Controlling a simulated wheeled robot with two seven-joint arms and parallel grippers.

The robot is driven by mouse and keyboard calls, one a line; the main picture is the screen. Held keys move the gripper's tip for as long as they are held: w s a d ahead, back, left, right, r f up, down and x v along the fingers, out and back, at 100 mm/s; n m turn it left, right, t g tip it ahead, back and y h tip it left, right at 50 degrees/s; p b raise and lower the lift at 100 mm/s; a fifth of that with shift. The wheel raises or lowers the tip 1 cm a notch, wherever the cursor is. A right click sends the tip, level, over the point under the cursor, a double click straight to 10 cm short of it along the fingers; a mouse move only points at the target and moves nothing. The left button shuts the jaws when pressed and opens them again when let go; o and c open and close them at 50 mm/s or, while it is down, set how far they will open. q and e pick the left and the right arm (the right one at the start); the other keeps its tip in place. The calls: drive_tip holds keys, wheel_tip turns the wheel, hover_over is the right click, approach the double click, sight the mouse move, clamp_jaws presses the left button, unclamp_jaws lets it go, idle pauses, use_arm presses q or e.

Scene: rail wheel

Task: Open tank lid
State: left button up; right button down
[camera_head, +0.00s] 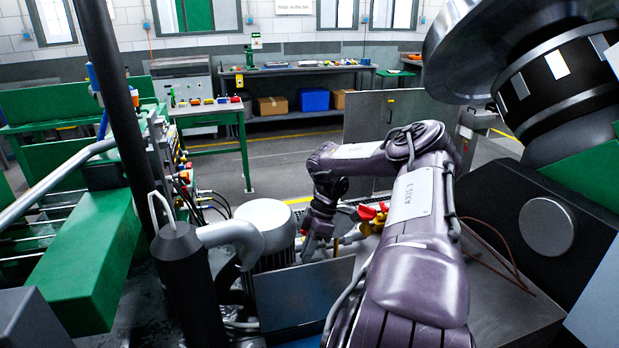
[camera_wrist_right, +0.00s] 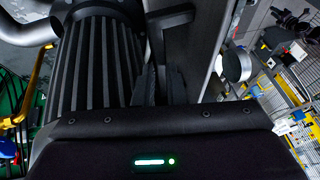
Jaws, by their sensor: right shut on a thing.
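A flat grey plate (camera_head: 303,296), which looks like the tank lid, shows in the head view beside a finned motor (camera_head: 266,222). It seems tilted, but its exact angle is hard to tell. My right gripper (camera_head: 311,246) is behind the plate's upper edge, close to the motor, and is shut. In the wrist view, its dark fingers (camera_wrist_right: 160,82) are beside the ribbed motor (camera_wrist_right: 95,70) and a grey plate (camera_wrist_right: 198,45) seen nearly edge-on. The exact grip point is hidden among dark parts. My left gripper is not in view.
A thick grey pipe (camera_head: 235,236) bends beside the motor, with a black post (camera_head: 186,285) to its left. Red and yellow fittings (camera_head: 374,215) are close to my right forearm. A large metal wheel (camera_head: 470,52) overhangs the right side. Workbenches (camera_head: 300,70) stand farther back.

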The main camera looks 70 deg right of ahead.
sight(310, 264)
drive_tip(key=f, duration=0.1)
drive_tip(key=s+a+f, duration=0.1)
drive_tip(key=f, duration=0.1)
drive_tip(key=shift+s+a, duration=0.1)
drive_tip(key=c, duration=1.4)
unclamp_jaws()
drive_tip(key=shift+c, duration=0.2)
drive_tip(key=shift+r, duration=0.25)
drive_tip(key=w+b+v, duration=0.1)
drive_tip(key=v, duration=0.8)
drive_tip(key=shift+d+r, duration=0.35)
drive_tip(key=shift+r, duration=0.1)
drive_tip(key=shift+w+a, duration=0.1)
drive_tip(key=shift+w, duration=0.05)
